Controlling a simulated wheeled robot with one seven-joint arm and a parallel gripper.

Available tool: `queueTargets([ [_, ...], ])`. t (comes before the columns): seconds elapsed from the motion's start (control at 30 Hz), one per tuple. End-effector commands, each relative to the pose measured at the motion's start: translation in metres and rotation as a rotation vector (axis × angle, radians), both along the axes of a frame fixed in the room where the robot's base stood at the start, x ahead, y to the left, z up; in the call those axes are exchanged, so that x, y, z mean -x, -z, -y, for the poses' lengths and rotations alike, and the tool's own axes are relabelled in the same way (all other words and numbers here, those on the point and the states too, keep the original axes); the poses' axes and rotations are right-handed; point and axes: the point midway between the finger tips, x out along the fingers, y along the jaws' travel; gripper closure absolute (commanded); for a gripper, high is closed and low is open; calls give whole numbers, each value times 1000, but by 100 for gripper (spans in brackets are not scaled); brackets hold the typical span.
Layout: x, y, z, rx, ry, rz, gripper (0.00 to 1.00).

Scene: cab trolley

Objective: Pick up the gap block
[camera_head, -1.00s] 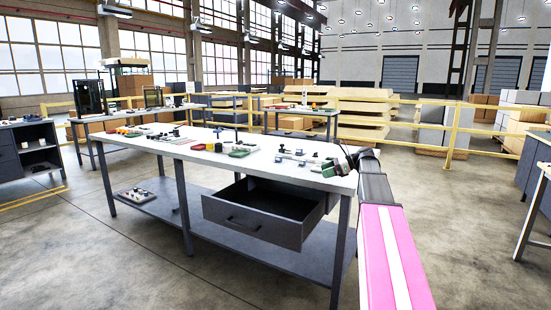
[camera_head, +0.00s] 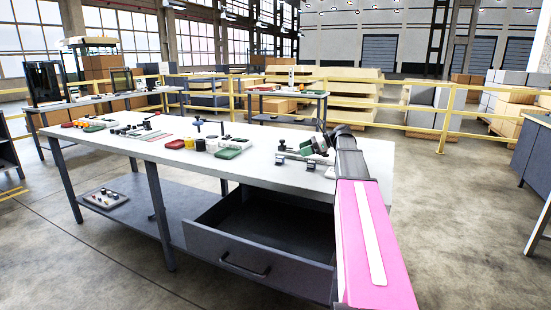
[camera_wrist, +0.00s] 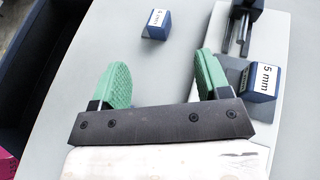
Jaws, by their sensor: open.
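Two blue blocks with white labels show in the wrist view. One small block (camera_wrist: 157,25) lies alone on the pale tabletop beyond my fingertips; its label is too tilted to read surely. The other block (camera_wrist: 262,82), marked "5 mm", is at the right, beside a dark fixture. I cannot tell from the label alone which one is the gap block. My gripper (camera_wrist: 163,80) is open and empty, its green ribbed fingers spread wide. The lone block is ahead of the gap between them, apart from both. The "5 mm" block is just outside the right finger.
A dark fixture with prongs (camera_wrist: 240,22) stands at the upper right in the wrist view. The white-topped workbench (camera_head: 255,168) holds several small parts, including a green-topped item (camera_head: 228,153). An open, empty-looking drawer (camera_head: 262,240) juts from its front.

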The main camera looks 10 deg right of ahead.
Motion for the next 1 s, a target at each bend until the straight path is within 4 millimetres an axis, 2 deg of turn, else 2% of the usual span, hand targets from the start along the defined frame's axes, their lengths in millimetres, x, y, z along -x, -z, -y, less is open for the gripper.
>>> queueTargets([
  [0.4,-8,19,-46,0,-2,-1,30],
  [0.63,-11,24,-59,0,-1,0,30],
  [0.9,-16,37,-93,0,-2,-1,30],
  [1.0,-18,40,-98,0,0,-1,30],
])
